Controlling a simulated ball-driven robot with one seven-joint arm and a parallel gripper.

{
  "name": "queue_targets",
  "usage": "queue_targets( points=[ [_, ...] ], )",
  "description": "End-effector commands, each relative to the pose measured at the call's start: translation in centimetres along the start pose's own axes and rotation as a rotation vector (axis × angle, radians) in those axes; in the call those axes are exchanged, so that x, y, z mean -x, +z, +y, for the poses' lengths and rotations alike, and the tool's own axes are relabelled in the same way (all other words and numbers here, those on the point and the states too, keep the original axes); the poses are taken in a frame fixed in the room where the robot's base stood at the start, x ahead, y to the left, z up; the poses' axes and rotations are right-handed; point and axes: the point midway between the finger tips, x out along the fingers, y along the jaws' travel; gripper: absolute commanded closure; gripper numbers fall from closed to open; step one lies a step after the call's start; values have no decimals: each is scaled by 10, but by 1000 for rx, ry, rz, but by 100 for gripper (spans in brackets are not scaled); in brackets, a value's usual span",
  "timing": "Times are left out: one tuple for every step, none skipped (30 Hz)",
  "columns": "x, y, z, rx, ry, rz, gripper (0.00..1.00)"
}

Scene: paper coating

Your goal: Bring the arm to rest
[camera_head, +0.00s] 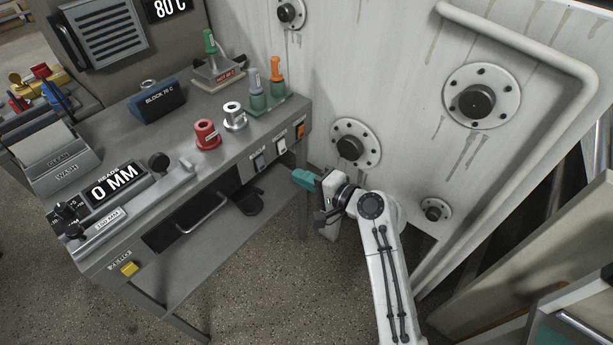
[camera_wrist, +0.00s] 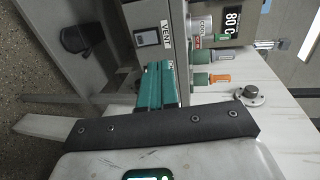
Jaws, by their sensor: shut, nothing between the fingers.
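My gripper (camera_head: 303,178) has teal fingers and is at the front right corner of the grey workbench (camera_head: 165,255), just off its edge and empty. In the wrist view the teal fingers (camera_wrist: 157,84) lie together, shut with nothing between them. The bench's switch panel and VENT label (camera_wrist: 167,40) are right beyond them. My white arm comes up from the bottom of the head view and bends at the elbow toward the bench.
A red spool (camera_head: 207,134), a metal spool (camera_head: 234,116) and a green stand with orange- and grey-topped tools (camera_head: 268,100) stand near the bench's right end. A stained white wall with round black-knobbed flanges (camera_head: 351,147) rises behind my arm. A pipe (camera_head: 530,50) runs along the right.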

Motion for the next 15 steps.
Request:
queue_targets(
  points=[
    [4,0,-1,1,-1,0,100],
    [6,0,-2,0,0,0,100],
    [7,0,-2,0,1,-1,100],
    [8,1,-2,0,1,-1,100],
    [9,1,-2,0,1,-1,100],
    [9,1,-2,0,1,-1,100],
    [9,1,-2,0,0,-1,100],
    [9,1,-2,0,0,-1,100],
    [9,1,-2,0,0,-1,100],
    [9,1,-2,0,0,-1,100],
    [9,1,-2,0,0,-1,100],
    [9,0,-2,0,0,-1,100],
    [9,0,-2,0,0,-1,100],
    [9,0,-2,0,0,-1,100],
    [9,1,-2,0,0,-1,100]
  ],
)
